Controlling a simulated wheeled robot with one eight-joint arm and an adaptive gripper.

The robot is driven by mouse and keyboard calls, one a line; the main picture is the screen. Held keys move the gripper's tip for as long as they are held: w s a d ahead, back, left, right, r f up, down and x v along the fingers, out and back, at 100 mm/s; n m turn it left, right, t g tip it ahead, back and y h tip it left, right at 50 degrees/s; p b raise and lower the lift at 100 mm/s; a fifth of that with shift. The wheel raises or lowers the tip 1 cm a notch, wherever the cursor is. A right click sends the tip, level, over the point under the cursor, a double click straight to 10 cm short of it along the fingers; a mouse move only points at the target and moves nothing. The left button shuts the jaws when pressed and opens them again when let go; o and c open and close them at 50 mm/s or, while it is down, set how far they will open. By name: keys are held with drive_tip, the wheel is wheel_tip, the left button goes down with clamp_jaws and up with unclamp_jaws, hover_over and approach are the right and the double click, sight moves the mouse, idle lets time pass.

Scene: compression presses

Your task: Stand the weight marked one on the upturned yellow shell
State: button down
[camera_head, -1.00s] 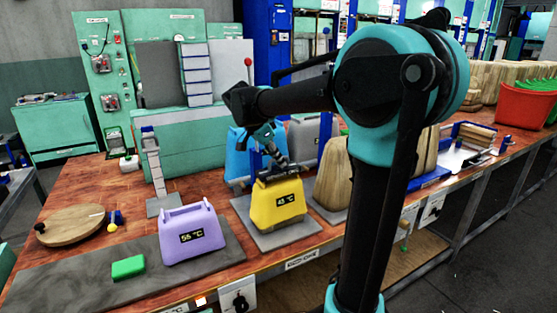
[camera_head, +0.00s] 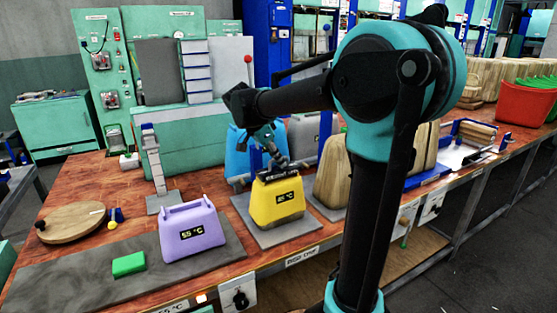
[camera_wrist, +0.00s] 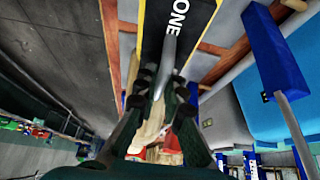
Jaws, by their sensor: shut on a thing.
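The yellow shell (camera_head: 276,208) stands on a grey plate at the middle of the bench in the head view, with a small dark display on its front. My gripper (camera_head: 277,163) is directly above it. In the wrist view my gripper (camera_wrist: 160,90) is shut on the grey handle of the weight marked one (camera_wrist: 172,25), whose dark face shows the word ONE. Yellow shows along both sides of that dark face. Whether the weight touches the shell or hangs just over it, I cannot tell.
A purple shell (camera_head: 186,238) reading 55 °C and a green block (camera_head: 128,264) are on the left grey slab. A wooden shell (camera_head: 332,180) is close on the right, and a blue shell (camera_head: 240,155) is behind. A round wooden board (camera_head: 70,222) lies at far left.

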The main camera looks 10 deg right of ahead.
drive_tip(key=c, duration=1.6)
unclamp_jaws()
drive_tip(key=shift+o, duration=0.2)
drive_tip(key=v, duration=1.2)
